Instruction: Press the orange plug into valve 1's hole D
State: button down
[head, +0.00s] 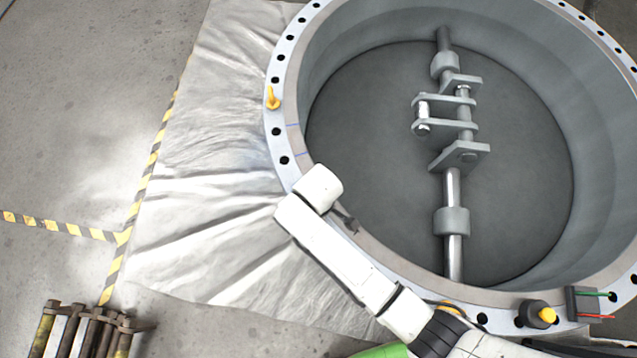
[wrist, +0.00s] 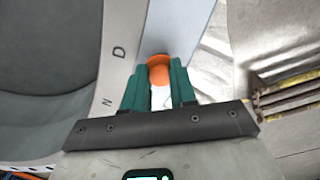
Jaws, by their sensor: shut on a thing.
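My gripper (wrist: 159,88) has its teal fingers shut on the orange plug (wrist: 158,62) in the wrist view. The plug's rounded orange head shows between and just beyond the fingertips, over the pale flange face. The letter D (wrist: 118,52) is marked on the rim band left of the plug, with an N below it. Hole D is not visible, and I cannot tell whether the plug's tip is in it. In the head view the valve (head: 285,125) is a large grey ring with a holed flange; my white arm covers its lower left, hiding the plug and fingers.
A yellow-orange plug (head: 272,97) stands on the flange's left side. A black fitting with a yellow cap (head: 537,314) and a dark box with wires (head: 583,303) sit at the lower right. Pipes (head: 85,330) lie lower left. A crumpled sheet (head: 215,150) lies beneath the valve.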

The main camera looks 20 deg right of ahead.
jog(key=shift+f+b, duration=0.3)
jog(key=shift+f, duration=0.15)
jog(key=shift+f, duration=0.1)
jog(key=shift+c, duration=1.7)
grip_release()
jog(key=shift+r+p, duration=3.1)
jog(key=shift+r, duration=0.05)
jog(key=shift+d, duration=0.1)
